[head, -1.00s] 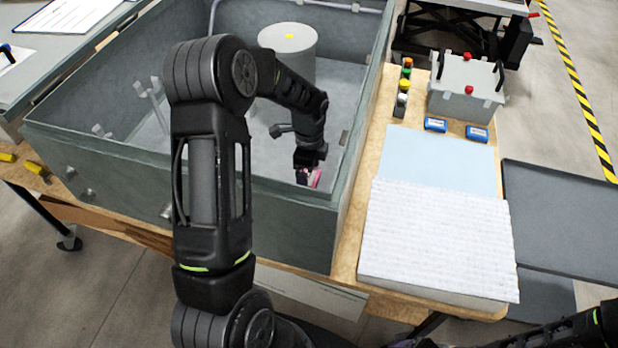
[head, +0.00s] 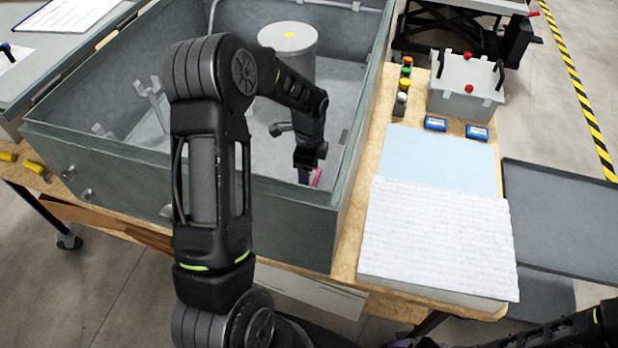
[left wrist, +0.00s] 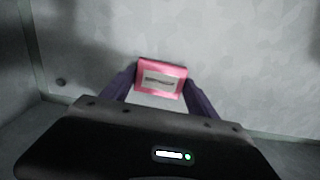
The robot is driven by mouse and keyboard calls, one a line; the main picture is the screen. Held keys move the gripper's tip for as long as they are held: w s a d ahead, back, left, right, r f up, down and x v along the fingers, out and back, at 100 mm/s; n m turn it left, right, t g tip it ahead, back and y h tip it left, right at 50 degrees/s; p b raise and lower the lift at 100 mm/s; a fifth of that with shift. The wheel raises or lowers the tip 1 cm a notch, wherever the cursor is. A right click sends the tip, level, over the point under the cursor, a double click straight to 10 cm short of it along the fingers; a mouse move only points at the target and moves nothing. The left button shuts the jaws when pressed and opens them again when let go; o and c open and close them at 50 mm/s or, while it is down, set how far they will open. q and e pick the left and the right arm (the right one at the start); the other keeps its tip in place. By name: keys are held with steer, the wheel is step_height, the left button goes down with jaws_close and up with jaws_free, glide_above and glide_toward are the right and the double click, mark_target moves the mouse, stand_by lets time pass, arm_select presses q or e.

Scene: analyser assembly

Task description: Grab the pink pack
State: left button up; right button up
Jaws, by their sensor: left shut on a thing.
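The pink pack (left wrist: 161,67) has a pale label and sits between the two fingers of my left gripper (left wrist: 160,85) in the left wrist view. In the head view only a thin pink edge of the pack (head: 317,177) shows beside the gripper (head: 307,172). My left arm reaches over the front wall into the grey open box (head: 100,165), and the gripper points down near its right front corner, shut on the pack. The front wall hides the lower part of the fingers. Part of my right arm shows at the lower right, but its gripper is out of view.
A grey cylinder (head: 288,55) with a yellow mark stands inside the box. To the right on the wooden table are a white textured pad (head: 437,240), a light blue sheet (head: 440,160), two blue packs (head: 436,124) and a grey container (head: 465,95) with red knobs.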

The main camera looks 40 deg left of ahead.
arm_select(q)
steer(key=c, duration=0.4)
steer(key=shift+r, duration=0.1)
steer(key=shift+r, duration=0.5)
step_height(320, 180, up, 27)
steer(key=p, duration=0.1)
steer(key=shift+p, duration=0.4)
steer(key=shift+f, duration=0.1)
